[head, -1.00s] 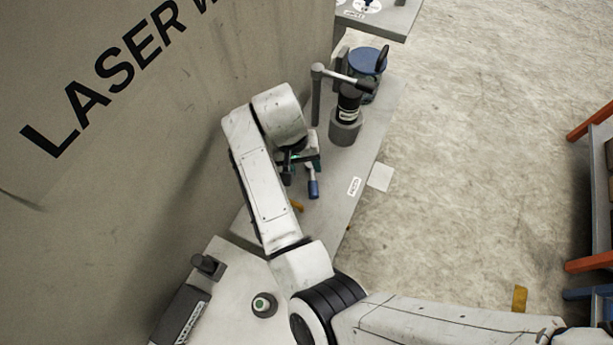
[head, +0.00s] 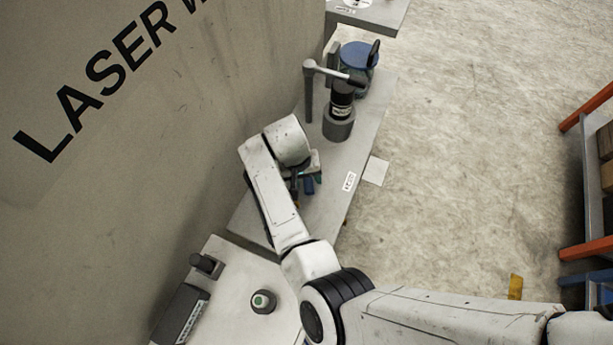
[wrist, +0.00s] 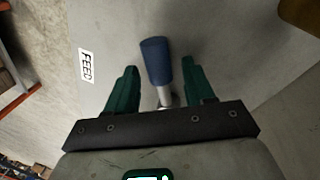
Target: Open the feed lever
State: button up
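The feed lever (wrist: 155,62) shows in the wrist view as a blue cylindrical grip on a metal rod. It lies between the two green fingers of my gripper (wrist: 162,92), with gaps visible on both sides, so the gripper is open around it. The blue grip reaches beyond the fingertips. In the head view the lever's blue grip (head: 309,185) shows beside my wrist, and the gripper is mostly hidden behind my arm. A FEED label (wrist: 87,66) is on the grey surface left of the lever in the wrist view.
A grey bench (head: 345,205) carries the lever. Farther back stand a dark cylinder with a grey base (head: 338,128), a post with a horizontal arm (head: 308,90) and a blue-topped container (head: 358,55). A large wall panel (head: 130,150) rises close on the left.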

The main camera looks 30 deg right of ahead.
grip_shut()
dwell(0.3)
